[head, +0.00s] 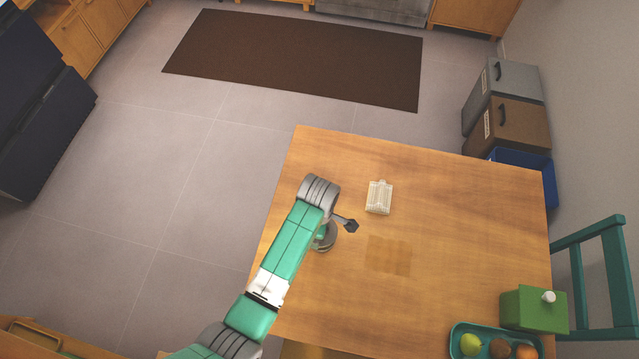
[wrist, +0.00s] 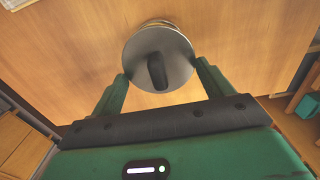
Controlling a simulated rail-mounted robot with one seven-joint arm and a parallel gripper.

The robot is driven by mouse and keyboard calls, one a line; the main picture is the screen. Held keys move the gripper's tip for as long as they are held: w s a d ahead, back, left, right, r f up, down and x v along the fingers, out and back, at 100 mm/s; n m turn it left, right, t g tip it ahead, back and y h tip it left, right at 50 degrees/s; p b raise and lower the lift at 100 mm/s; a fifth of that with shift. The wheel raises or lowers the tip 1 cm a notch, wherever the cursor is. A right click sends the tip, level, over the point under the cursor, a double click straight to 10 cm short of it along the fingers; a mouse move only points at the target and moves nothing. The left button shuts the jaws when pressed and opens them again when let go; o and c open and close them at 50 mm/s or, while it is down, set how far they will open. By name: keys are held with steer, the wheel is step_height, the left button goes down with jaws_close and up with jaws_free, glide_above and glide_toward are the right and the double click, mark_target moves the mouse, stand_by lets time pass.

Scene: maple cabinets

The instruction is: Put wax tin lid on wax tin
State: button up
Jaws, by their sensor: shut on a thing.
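The wax tin lid (wrist: 178,65) is a grey disc with a dark upright knob, seen in the wrist view between my two green fingertips. My gripper (wrist: 161,72) is shut on the lid at its rim. A pale gold edge, apparently the wax tin (wrist: 160,22), shows just past the far side of the lid; the lid hides most of it. I cannot tell whether lid and tin touch. In the head view a small grey round thing (head: 326,241) shows beside my arm at the table's left side; lid and tin cannot be told apart there.
On the wooden table (head: 460,220) are a pale ribbed block (head: 379,198) and a darker square patch (head: 388,255). A green box (head: 530,309) and a teal fruit tray (head: 458,331) stand at the front right. A teal chair (head: 600,280) is at the right. The table's middle right is clear.

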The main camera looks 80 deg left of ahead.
steer(key=shift+f+b, duration=1.35)
steer(key=shift+f, duration=0.65)
steer(key=shift+f+p, duration=0.15)
steer(key=shift+p, duration=0.2)
steer(key=o, duration=0.9)
steer(key=shift+o, duration=0.2)
step_height(320, 180, up, 8)
steer(key=shift+f, duration=0.15)
